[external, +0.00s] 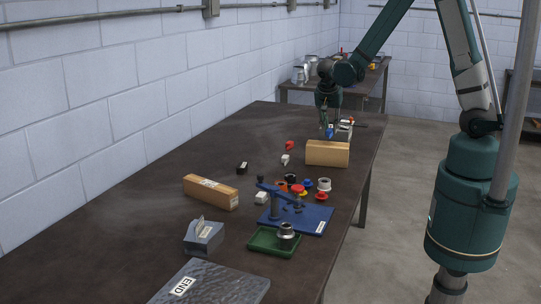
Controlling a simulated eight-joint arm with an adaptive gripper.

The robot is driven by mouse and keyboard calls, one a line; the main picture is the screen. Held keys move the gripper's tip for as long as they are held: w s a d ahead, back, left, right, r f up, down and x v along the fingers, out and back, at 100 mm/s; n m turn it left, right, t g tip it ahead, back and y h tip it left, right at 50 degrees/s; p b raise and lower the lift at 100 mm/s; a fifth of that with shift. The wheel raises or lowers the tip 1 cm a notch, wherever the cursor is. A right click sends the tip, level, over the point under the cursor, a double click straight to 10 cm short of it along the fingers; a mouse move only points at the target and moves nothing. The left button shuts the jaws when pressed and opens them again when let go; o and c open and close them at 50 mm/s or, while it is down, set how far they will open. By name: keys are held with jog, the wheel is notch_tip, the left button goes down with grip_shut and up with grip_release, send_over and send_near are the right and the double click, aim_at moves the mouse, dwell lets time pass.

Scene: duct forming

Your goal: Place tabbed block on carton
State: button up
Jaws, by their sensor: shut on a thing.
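My gripper (327,122) points down over the far part of the table, just behind a brown carton (327,153). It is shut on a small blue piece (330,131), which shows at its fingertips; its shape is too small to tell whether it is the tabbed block. The piece appears above and behind the carton's top; I cannot tell the gap. A second, longer carton (211,191) with a pale label lies at the middle left. A grey-blue block with an upright pale tab (203,236) sits nearer the front.
A blue fixture plate (312,221) with a lever and a green tray (265,240) stand at the right edge. Several small red, black and white parts lie mid-table. A grey slab marked END (225,285) is at the front. The left table strip is clear.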

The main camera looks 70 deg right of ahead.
aim_at(330, 130)
jog(key=shift+f, duration=1.5)
jog(key=shift+f, duration=0.15)
jog(key=o, duration=0.9)
jog(key=shift+r, duration=0.2)
jog(key=shift+v, duration=6)
